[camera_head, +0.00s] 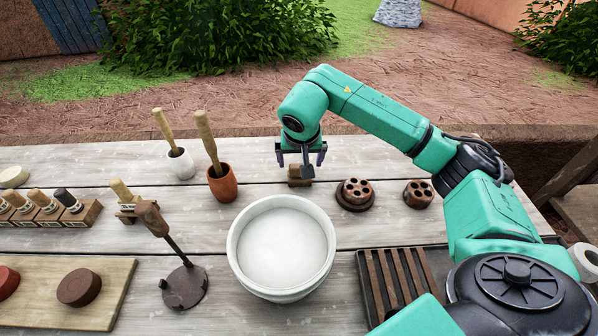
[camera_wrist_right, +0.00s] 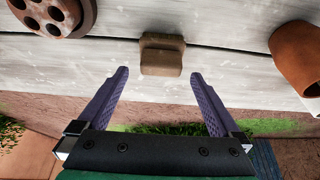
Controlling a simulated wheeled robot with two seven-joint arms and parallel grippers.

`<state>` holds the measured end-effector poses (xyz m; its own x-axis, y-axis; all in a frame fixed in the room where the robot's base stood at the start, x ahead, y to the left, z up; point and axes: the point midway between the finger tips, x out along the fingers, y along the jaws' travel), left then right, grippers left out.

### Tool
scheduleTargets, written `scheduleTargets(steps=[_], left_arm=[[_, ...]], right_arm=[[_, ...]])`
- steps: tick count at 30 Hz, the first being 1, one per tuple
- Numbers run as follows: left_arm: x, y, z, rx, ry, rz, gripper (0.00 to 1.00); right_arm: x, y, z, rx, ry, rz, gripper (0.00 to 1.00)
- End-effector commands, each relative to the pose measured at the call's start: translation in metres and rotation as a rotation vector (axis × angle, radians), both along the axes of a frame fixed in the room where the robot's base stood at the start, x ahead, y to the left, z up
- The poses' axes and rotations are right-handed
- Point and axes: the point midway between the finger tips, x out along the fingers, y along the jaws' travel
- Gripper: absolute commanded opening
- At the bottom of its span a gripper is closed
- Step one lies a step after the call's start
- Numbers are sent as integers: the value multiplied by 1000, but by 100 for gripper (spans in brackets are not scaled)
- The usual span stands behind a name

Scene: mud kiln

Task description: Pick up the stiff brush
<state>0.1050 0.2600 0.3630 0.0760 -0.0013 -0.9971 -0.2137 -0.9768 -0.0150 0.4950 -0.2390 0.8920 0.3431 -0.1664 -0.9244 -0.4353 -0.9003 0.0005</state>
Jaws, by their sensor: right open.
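My right gripper (camera_head: 300,163) is open and empty at the back middle of the table. A small brown block (camera_head: 298,182) lies just below it in the head view. In the right wrist view the block (camera_wrist_right: 162,55) shows between and just beyond the open fingertips (camera_wrist_right: 159,73), apart from both. It may be the stiff brush, but I see no clear bristles. A wooden-handled tool (camera_head: 122,192) on a small stand at the left could also be a brush. My left gripper is not in view.
A white bowl (camera_head: 233,250) stands in front of the block. A terracotta cup (camera_head: 222,186) and a white cup (camera_head: 181,164) hold wooden-handled tools at left. Two dark holed holders (camera_head: 356,194) (camera_head: 418,194) stand right. A slatted rack (camera_head: 392,278) lies front right.

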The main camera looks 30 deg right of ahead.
Motion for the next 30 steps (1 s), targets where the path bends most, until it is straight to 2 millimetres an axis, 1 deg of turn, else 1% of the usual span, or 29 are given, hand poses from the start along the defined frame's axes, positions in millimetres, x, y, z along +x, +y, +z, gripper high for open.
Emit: scheduleTargets(steps=[5,8,10,12,17,18,20,21,23,24,25,26,30], left_arm=[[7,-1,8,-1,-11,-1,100],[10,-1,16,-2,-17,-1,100],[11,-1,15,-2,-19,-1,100],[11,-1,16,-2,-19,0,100],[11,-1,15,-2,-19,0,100],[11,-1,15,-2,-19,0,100],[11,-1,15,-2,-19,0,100],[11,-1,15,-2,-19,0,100],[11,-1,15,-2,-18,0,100],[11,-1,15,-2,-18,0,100],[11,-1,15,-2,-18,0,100],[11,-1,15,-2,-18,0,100],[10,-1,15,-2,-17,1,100]], right_arm=[[6,-3,-21,2,4,0,100],[12,-6,-40,1,4,1,100],[17,-7,-52,2,1,0,100],[19,-9,-58,0,0,-1,100],[19,-9,-59,0,-2,0,100],[19,-9,-59,0,-1,0,96],[19,-9,-59,0,-1,0,73],[19,-9,-59,0,-2,0,58],[19,-9,-59,0,-2,0,35],[19,-9,-59,0,-2,0,25],[20,-9,-58,0,-2,0,25],[20,-9,-58,0,-2,0,16],[20,-9,-58,0,-2,0,16]])
